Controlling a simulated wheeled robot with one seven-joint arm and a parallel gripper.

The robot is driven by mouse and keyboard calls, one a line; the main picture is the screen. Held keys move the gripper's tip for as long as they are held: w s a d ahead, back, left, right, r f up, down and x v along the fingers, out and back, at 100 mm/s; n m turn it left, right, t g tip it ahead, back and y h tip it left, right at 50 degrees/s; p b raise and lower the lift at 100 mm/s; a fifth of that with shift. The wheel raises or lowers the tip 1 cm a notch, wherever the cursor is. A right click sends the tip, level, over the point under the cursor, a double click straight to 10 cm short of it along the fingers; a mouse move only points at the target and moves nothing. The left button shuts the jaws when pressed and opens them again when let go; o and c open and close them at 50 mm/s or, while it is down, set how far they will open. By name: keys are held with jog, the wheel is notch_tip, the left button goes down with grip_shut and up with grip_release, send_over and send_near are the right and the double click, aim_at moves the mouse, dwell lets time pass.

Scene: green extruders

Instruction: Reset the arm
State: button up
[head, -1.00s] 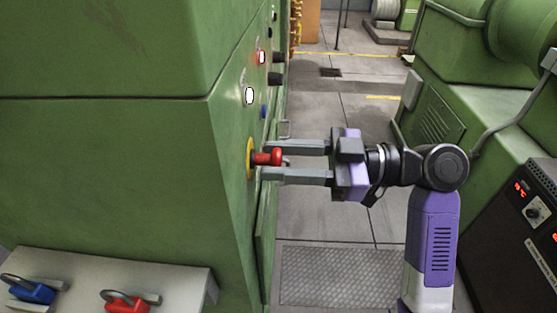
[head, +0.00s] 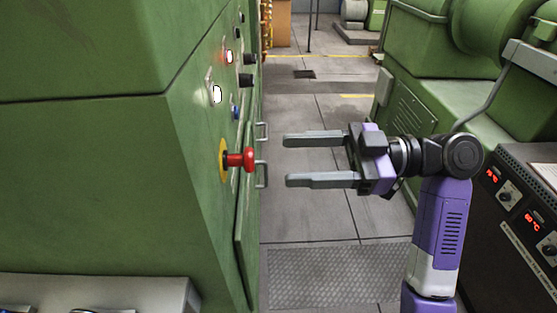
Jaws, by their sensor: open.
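My gripper (head: 290,160) is open and empty in the head view, with its two grey fingers pointing left. My purple and black arm reaches it from the right. A red emergency knob (head: 240,160) on a yellow round base (head: 223,160) sticks out from the side panel of the green cabinet (head: 205,190). The fingertips are to the right of the knob, apart from it, with a clear gap between.
A door handle (head: 262,174) is just behind the red knob. Green machinery (head: 480,95) and a dark control box (head: 510,225) stand at right. Floor (head: 310,215) between is clear.

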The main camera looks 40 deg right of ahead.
jog(key=shift+s+d, duration=0.25)
jog(key=shift+d, duration=0.1)
dwell(0.3)
